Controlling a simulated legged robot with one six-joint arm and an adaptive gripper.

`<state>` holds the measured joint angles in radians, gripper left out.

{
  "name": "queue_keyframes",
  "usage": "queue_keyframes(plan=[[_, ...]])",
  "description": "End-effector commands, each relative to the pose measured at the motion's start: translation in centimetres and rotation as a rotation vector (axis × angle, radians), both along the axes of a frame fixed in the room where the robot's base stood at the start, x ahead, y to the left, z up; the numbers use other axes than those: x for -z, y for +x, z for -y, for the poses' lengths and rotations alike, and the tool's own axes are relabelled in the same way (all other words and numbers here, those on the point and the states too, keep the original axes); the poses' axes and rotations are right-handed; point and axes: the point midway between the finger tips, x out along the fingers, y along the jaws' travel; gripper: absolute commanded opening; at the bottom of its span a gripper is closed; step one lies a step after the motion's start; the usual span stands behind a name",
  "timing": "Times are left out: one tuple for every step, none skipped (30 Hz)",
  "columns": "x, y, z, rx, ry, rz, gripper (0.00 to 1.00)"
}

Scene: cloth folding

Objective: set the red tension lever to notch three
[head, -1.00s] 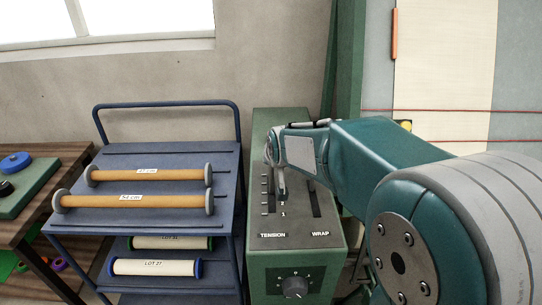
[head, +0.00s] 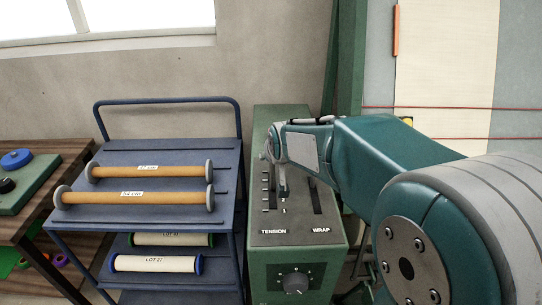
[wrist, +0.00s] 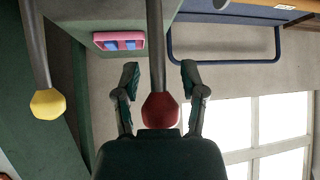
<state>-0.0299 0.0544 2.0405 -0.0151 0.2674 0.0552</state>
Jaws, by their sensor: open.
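The red tension lever shows in the wrist view as a grey shaft with a red knob (wrist: 160,110). My gripper (wrist: 160,73) is open, one finger on each side of the shaft and knob, with gaps visible on both sides. In the head view my gripper (head: 282,188) is over the TENSION slot of the green machine (head: 262,268). It hides the red lever there, so its notch cannot be told. A small "1" (head: 284,211) is legible near the slot.
A second lever with a yellow knob (wrist: 47,103) stands beside the red one. The WRAP slot (head: 317,200) is right of the TENSION slot. A blue cart (head: 160,218) with rollers is close on the left.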

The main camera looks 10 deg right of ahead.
Motion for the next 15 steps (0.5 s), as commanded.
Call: queue_keyframes(plan=[[-0.6, -0.4, 0.0, 0.000, 0.000, 0.005, 0.54], [-0.9, -0.7, 0.0, 0.000, 0.000, 0.005, 0.54], [-1.4, -1.2, 0.0, 0.000, 0.000, 0.005, 0.54], [-1.8, -1.6, 0.0, 0.000, 0.000, 0.005, 0.54], [-2.2, -2.0, 0.0, 0.000, 0.000, 0.006, 0.54], [-2.7, -2.5, 0.0, 0.000, 0.000, 0.005, 0.54], [-3.2, -2.9, 0.0, 0.000, 0.000, 0.006, 0.54], [-3.6, -3.3, 0.0, 0.000, 0.000, 0.006, 0.54], [-4.1, -3.9, 0.0, -0.001, -0.001, 0.006, 0.54], [-4.5, -4.3, 0.0, -0.001, -0.001, 0.006, 0.54], [-4.9, -4.7, 0.0, -0.001, -0.001, 0.006, 0.54], [-5.4, -5.2, 0.0, -0.001, -0.001, 0.005, 0.54], [-5.8, -5.6, 0.0, -0.001, -0.001, 0.005, 0.54], [-6.1, -6.0, 0.0, -0.001, -0.001, 0.004, 0.54], [-6.6, -6.4, 0.0, -0.001, -0.001, 0.005, 0.54]])
